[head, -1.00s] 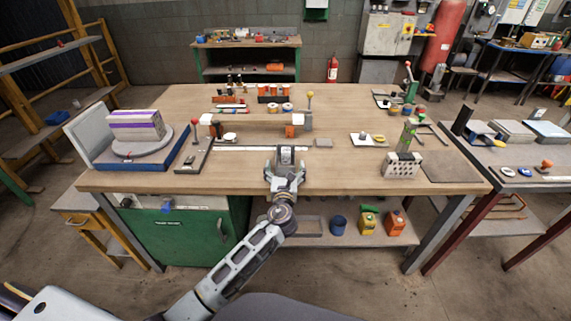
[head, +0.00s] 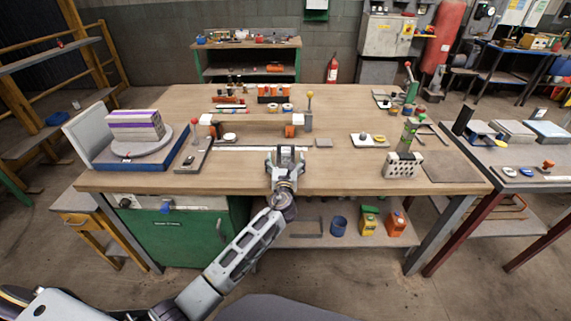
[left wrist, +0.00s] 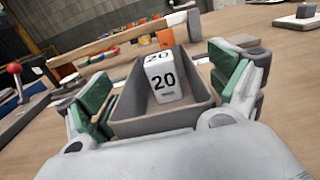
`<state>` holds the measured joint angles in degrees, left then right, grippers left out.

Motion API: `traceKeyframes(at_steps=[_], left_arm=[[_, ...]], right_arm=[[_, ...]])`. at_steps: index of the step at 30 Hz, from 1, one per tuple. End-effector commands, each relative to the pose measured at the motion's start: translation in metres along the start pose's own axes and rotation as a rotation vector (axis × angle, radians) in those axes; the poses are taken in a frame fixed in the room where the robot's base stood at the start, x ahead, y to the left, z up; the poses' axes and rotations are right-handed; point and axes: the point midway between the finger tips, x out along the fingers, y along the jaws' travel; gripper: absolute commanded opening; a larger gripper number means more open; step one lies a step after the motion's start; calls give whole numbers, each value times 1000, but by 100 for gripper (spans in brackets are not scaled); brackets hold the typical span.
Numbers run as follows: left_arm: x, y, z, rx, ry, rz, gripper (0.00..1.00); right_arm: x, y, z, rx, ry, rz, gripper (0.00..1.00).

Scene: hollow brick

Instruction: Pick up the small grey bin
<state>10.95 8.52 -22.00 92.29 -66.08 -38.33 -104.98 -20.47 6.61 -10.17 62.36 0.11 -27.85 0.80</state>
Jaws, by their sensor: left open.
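The small grey bin (left wrist: 165,122) is an open-topped tray on the wooden workbench, near its front edge. A white block marked "20" (left wrist: 163,78) sits in it. In the head view the bin (head: 286,152) is partly hidden by my gripper. My left gripper (left wrist: 168,92) is open, with one green-padded finger on each side of the bin. Some space seems to show between the pads and the bin walls. In the head view my left gripper (head: 286,160) reaches over the bench's front edge around the bin. My right gripper is not in view.
A long wooden bar (head: 245,122) lies behind the bin, with a red-knobbed lever (head: 195,130) to the left. A small grey plate (head: 323,142) lies to the right. A perforated block (head: 403,166) stands farther right. The bench front (head: 230,180) is mostly clear.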

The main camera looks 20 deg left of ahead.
Motion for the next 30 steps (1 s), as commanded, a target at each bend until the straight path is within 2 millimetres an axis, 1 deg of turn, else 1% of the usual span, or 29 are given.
traceKeyframes(at_steps=[4, 14, 15, 26, 30], left_arm=[[0, 0, 0, 0, 0, 0, 91], [0, 0, 0, 0, 0, 0, 48], [0, 0, 0, 0, 0, 0, 47], [0, 0, 2, 0, -2, 0, 46], [0, 0, 7, -1, -3, 0, 45]], right_arm=[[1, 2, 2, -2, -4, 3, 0], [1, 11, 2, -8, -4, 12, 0], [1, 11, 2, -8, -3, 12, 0], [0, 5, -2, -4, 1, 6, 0], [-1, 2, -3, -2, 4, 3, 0]])
